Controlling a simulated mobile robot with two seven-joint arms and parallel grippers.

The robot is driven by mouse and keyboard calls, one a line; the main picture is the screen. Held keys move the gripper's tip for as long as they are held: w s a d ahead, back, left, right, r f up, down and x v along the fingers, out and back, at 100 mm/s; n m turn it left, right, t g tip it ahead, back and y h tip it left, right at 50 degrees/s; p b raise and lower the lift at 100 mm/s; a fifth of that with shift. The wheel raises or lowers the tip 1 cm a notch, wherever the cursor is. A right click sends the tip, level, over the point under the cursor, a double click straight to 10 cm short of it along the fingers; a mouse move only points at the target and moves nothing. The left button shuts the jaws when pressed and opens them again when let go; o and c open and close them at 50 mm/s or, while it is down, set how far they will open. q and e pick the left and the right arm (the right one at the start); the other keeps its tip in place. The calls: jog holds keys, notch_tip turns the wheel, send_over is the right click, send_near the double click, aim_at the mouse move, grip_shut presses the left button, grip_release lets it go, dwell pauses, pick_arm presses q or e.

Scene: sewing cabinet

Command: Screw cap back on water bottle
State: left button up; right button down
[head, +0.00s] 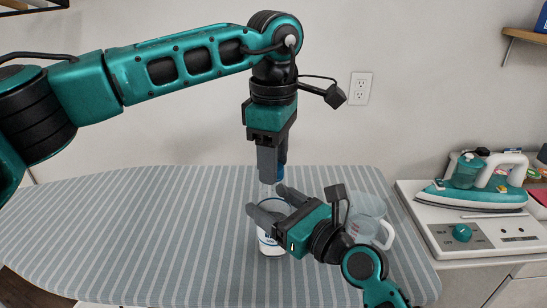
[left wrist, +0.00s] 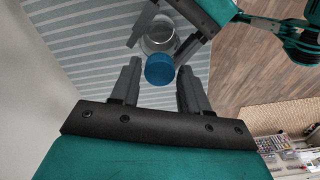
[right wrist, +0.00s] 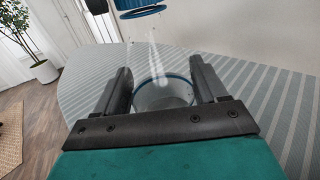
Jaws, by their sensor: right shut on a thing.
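The clear water bottle (head: 271,246) stands upright on the striped board, with a label on its lower part. My right gripper (head: 277,206) is shut on its upper body. The bottle also shows between the fingers in the right wrist view (right wrist: 163,96). The blue cap (left wrist: 159,69) is over the bottle's top, between my left gripper's fingers. It also shows at the top of the right wrist view (right wrist: 141,11). Whether it touches the neck is hard to tell. My left gripper (head: 269,168) points down from above; its fingers look open, with a gap on each side of the cap.
The striped ironing board (head: 130,235) has wide free room on the left. A clear jug (head: 370,215) stands close behind and right of my right gripper. A teal and white iron (head: 480,190) sits on a white machine-like unit (head: 460,236) at the right.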

pick_arm(q)
jog(key=shift+o, duration=1.4)
notch_tip(320, 180, up, 12)
pick_arm(e)
grip_release()
jog(key=shift+d, duration=0.1)
pick_arm(q)
jog(key=shift+f, duration=0.2)
pick_arm(e)
jog(key=v, duration=1.2)
jog(key=shift+s+d, duration=0.25)
jog(key=shift+s, duration=0.05)
